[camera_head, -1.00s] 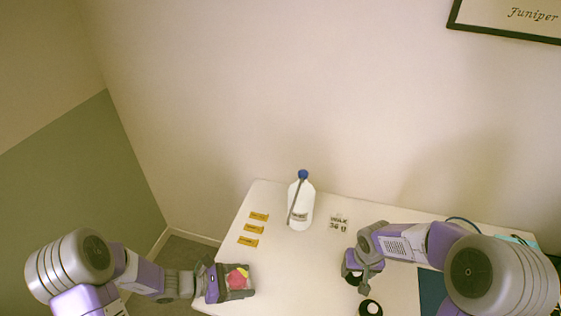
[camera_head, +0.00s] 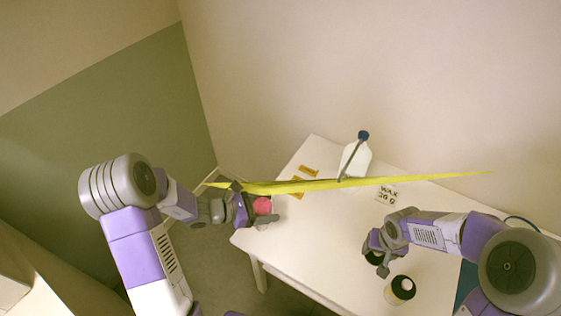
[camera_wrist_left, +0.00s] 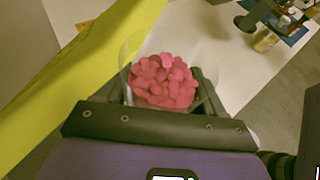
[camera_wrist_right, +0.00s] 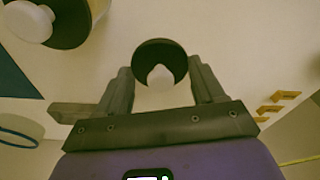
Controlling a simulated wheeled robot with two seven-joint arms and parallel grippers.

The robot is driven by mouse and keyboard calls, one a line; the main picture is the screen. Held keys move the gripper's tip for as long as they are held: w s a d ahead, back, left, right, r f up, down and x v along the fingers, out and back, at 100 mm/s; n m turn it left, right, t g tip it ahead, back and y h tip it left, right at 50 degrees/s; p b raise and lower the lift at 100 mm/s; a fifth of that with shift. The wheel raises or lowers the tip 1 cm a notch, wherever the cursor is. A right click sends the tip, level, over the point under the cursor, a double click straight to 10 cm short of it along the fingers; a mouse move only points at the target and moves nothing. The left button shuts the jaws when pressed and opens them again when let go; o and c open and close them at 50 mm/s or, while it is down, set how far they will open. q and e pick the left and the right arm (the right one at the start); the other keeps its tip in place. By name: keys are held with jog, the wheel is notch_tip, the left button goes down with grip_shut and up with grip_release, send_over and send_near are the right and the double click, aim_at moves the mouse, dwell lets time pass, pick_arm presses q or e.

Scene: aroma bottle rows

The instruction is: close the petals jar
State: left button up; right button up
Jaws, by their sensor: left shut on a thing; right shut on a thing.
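My left gripper (camera_head: 262,211) is shut on a clear jar of pink petals (camera_head: 263,204), held at the table's left edge. The left wrist view shows the petals (camera_wrist_left: 163,82) inside the clear jar between the fingers, with no lid visible on it. My right gripper (camera_head: 383,258) is shut on a round black lid with a pale knob, which shows between its fingers in the right wrist view (camera_wrist_right: 158,62). The lid is over the right part of the table, well apart from the petals jar.
A long yellow sheet (camera_head: 380,181) stretches across the view past the jar. A cream jar with black top (camera_head: 400,290) stands near the right gripper. Orange labels (camera_head: 309,170) lie at left. The table's middle (camera_head: 320,240) is clear.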

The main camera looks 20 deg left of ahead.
pick_arm(q)
jog(key=w+d+f+m+g+h, duration=0.2)
jog(key=d+m+g, duration=0.6)
jog(key=d, duration=0.5)
jog(key=shift+d+g, duration=0.15)
jog(key=shift+g, duration=0.35)
pick_arm(e)
jog(key=w+a+r+n, duration=0.2)
jog(key=a+r+n, duration=0.2)
jog(key=a+r, duration=0.4)
jog(key=w+a+r+n+y, duration=0.1)
jog(key=w+a+r+n, duration=0.2)
jog(key=a+r, duration=0.5)
jog(key=a+n, duration=0.1)
jog(key=a, duration=0.5)
jog(key=shift+w, duration=0.35)
jog(key=shift+f, duration=1.9)
jog(key=shift+d, duration=0.1)
jog(key=shift+f, duration=0.8)
